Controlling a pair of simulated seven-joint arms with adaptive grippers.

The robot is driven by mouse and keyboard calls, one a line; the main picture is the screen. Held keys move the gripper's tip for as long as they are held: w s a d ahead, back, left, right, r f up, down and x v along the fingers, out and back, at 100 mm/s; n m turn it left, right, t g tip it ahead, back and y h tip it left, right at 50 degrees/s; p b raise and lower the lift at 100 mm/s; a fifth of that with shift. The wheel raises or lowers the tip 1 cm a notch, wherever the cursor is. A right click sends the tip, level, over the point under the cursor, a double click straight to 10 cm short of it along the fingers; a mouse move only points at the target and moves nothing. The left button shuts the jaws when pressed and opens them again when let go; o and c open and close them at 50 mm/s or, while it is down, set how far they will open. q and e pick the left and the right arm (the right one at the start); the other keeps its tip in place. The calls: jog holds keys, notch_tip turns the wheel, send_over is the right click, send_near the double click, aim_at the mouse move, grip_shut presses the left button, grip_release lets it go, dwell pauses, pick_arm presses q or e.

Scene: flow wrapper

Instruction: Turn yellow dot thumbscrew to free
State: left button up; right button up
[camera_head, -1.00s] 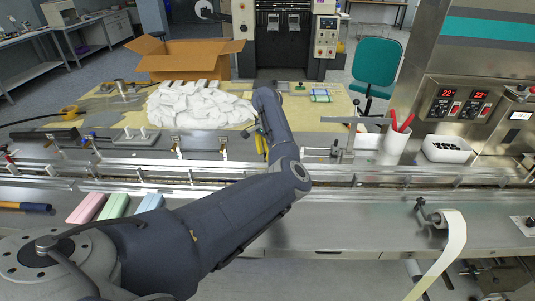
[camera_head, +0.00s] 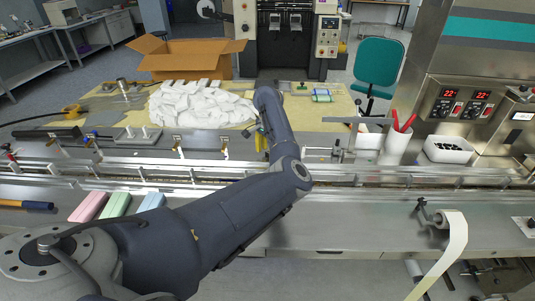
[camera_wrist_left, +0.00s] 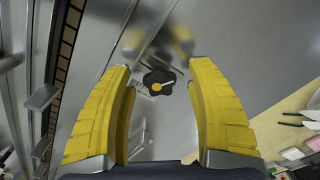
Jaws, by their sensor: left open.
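My left gripper (camera_wrist_left: 160,68) is open, with one yellow finger on each side of the knob. A gap shows between the knob and both fingers, and nothing is held. I cannot tell how far the knob lies beyond the fingertips. In the head view only a bit of the left gripper (camera_head: 261,141) shows beside my forearm, over the machine's far side. The knob is hidden there. My right gripper is not in view.
A metal guide rail (camera_head: 130,163) runs across the machine. A white heap of packets (camera_head: 200,104) lies behind it on the left. A white cup with red-handled tools (camera_head: 396,143) and a white bin (camera_head: 447,149) stand right. Soap-like bars (camera_head: 118,206) lie front left.

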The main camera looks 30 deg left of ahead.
pick_arm(q)
notch_tip(320, 180, up, 12)
dwell(0.6)
jog(key=shift+f, duration=0.1)
